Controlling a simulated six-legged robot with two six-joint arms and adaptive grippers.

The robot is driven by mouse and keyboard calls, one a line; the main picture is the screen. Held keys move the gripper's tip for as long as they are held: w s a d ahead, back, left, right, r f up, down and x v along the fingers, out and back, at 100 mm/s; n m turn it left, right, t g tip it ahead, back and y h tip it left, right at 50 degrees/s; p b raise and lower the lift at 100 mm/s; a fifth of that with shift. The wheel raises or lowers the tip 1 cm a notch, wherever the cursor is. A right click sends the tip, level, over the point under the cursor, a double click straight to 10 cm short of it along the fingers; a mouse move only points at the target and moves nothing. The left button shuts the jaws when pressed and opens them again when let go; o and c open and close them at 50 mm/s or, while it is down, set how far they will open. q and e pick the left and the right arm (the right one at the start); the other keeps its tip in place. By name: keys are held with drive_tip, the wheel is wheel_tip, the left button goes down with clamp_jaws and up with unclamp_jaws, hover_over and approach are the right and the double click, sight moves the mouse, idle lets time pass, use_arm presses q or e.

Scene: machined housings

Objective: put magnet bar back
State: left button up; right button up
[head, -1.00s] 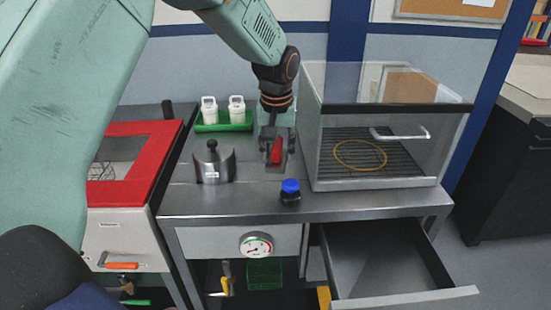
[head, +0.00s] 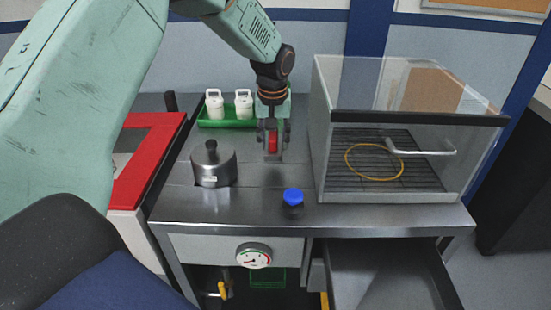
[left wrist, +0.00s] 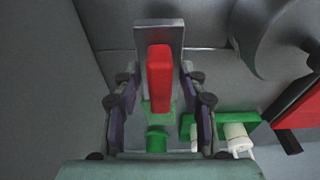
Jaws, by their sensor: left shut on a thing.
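The magnet bar, seen as a red bar (head: 272,141), is between the fingers of my left gripper (head: 272,150) above the back middle of the steel bench. My left gripper points down and is shut on it. In the left wrist view the red bar (left wrist: 159,72) stands between the two dark fingers (left wrist: 158,88), in front of a grey metal plate (left wrist: 160,35). Whether the bar touches this plate or the bench cannot be told. My right gripper is not in view.
A lidded steel pot (head: 213,166) stands left, and a blue-capped jar (head: 293,197) at the front. A green tray (head: 225,122) with white bottles (head: 244,103) is behind. A clear-walled cabinet (head: 480,150) stands right. A drawer (head: 390,275) is open below.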

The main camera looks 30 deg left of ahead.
sight(275, 168)
use_arm(q)
drive_tip(key=shift+s+d+f, duration=0.25)
drive_tip(key=shift+d+f, duration=0.05)
drive_tip(key=shift+f, duration=0.6)
drive_tip(key=f, duration=0.3)
drive_tip(key=shift+w+a+f, duration=0.2)
drive_tip(key=shift+w+f, duration=0.05)
drive_tip(key=shift+f, duration=0.15)
drive_tip(key=shift+s+d+r, duration=0.15)
drive_tip(key=shift+r, duration=0.05)
drive_tip(key=shift+f, duration=0.2)
drive_tip(key=o, duration=1.2)
drive_tip(key=shift+f, duration=0.15)
drive_tip(key=shift+c, duration=0.2)
drive_tip(key=shift+o, duration=0.3)
drive_tip(key=shift+r, duration=0.2)
